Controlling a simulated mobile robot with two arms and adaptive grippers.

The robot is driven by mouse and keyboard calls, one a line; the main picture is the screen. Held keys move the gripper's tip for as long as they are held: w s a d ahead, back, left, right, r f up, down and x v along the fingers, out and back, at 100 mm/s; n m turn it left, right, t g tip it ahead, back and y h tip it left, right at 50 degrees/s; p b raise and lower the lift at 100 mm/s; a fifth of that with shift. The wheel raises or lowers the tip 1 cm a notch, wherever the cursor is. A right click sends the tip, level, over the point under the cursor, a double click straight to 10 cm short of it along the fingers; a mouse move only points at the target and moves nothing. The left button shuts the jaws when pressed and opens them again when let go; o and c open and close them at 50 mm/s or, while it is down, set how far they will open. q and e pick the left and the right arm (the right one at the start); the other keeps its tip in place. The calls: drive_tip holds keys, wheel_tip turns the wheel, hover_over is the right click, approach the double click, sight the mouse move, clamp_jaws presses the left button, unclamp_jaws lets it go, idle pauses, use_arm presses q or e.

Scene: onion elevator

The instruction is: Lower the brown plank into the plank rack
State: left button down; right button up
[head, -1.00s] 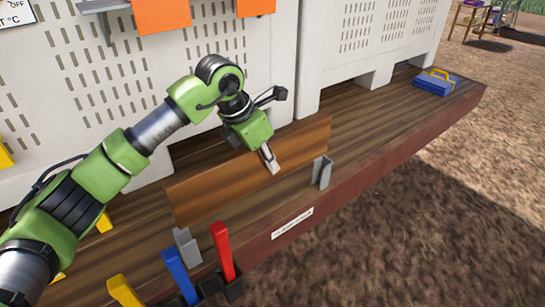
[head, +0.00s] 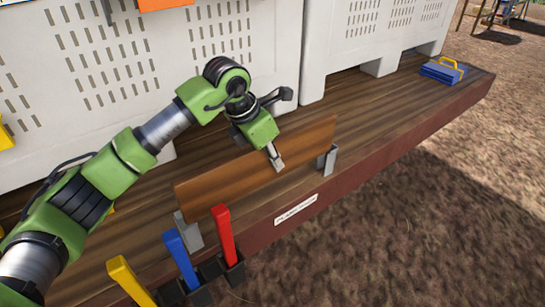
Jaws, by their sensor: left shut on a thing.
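The brown plank (head: 230,178) is a long flat board standing on its long edge above the wooden deck, in the middle of the head view. My left gripper (head: 275,160) is shut on its upper edge, right of the plank's middle. The plank rack shows as two grey metal brackets, a left one (head: 188,234) near the plank's left end and a right one (head: 330,160) at its right end. The plank's ends overlap both brackets in the picture. I cannot tell whether its lower edge sits in their slots. My right gripper is not in view.
Yellow (head: 130,280), blue (head: 181,259) and red (head: 224,236) handles stand in dark holders at the deck's front edge. Large white slotted crates (head: 340,80) stand behind. A blue case (head: 442,71) lies at the far right. The deck between it and the rack is clear.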

sight(272, 180)
use_arm(q)
drive_tip(key=shift+f, duration=0.3)
drive_tip(key=shift+f+b, duration=0.4)
drive_tip(key=shift+b, duration=0.15)
drive_tip(key=shift+f+b, duration=1.2)
drive_tip(key=shift+f, duration=0.2)
drive_tip(key=shift+f+b, duration=1.4)
drive_tip(key=shift+f, duration=0.2)
drive_tip(key=shift+w+f+b, duration=0.1)
drive_tip(key=shift+f+b, duration=0.3)
drive_tip(key=shift+f, duration=0.05)
